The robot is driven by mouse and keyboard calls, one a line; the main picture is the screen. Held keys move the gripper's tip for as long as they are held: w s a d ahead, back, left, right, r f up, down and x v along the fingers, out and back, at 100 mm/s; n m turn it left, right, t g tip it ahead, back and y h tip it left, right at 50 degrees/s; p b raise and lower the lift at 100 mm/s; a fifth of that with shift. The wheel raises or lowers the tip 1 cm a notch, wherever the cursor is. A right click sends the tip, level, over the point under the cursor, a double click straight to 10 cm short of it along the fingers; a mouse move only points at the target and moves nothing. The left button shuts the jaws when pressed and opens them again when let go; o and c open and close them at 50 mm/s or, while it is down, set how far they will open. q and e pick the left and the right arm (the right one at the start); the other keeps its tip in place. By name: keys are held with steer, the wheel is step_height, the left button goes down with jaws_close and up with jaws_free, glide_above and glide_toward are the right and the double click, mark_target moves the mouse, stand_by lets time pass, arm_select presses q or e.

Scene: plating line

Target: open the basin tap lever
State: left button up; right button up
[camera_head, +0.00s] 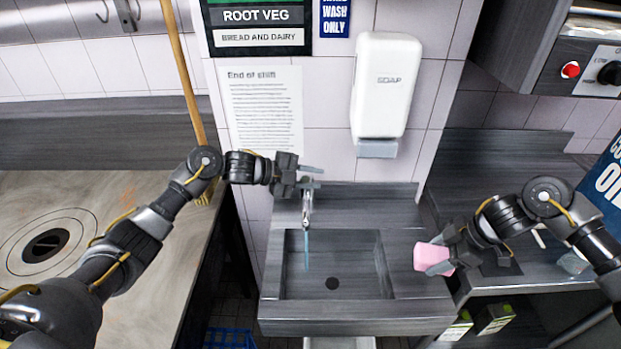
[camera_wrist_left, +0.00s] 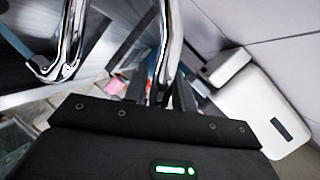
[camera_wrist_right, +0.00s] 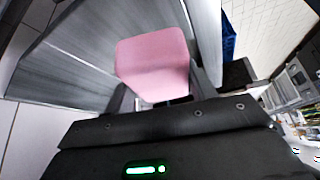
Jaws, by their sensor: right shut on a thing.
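The chrome basin tap (camera_head: 307,205) stands at the back of the grey basin (camera_head: 292,262). A thin blue stream of water (camera_head: 306,250) falls from its spout into the basin. My left gripper (camera_head: 312,177) is at the top of the tap, its two fingers apart. In the left wrist view the chrome tap (camera_wrist_left: 165,45) shows between the fingers; whether they touch the lever is unclear. My right gripper (camera_head: 437,262) is shut on a pink block (camera_head: 426,257), right of the basin. The block also fills the middle of the right wrist view (camera_wrist_right: 153,63).
A white soap dispenser (camera_head: 386,85) hangs on the wall above the basin, right of the tap. A wooden pole (camera_head: 184,75) leans behind my left arm. A counter (camera_head: 500,170) lies at the right and a worktop (camera_head: 120,195) at the left.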

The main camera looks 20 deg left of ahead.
arm_select(q)
steer(key=shift+o, duration=1.2)
steer(key=shift+a, duration=0.1)
steer(key=shift+s+a+r, duration=0.1)
steer(key=shift+s+a, duration=0.15)
steer(key=shift+a, duration=0.05)
arm_select(e)
steer(key=shift+f, duration=0.25)
step_height(320, 180, down, 3)
steer(key=b, duration=0.4)
steer(key=shift+f, duration=0.2)
arm_select(q)
steer(key=v, duration=1.1)
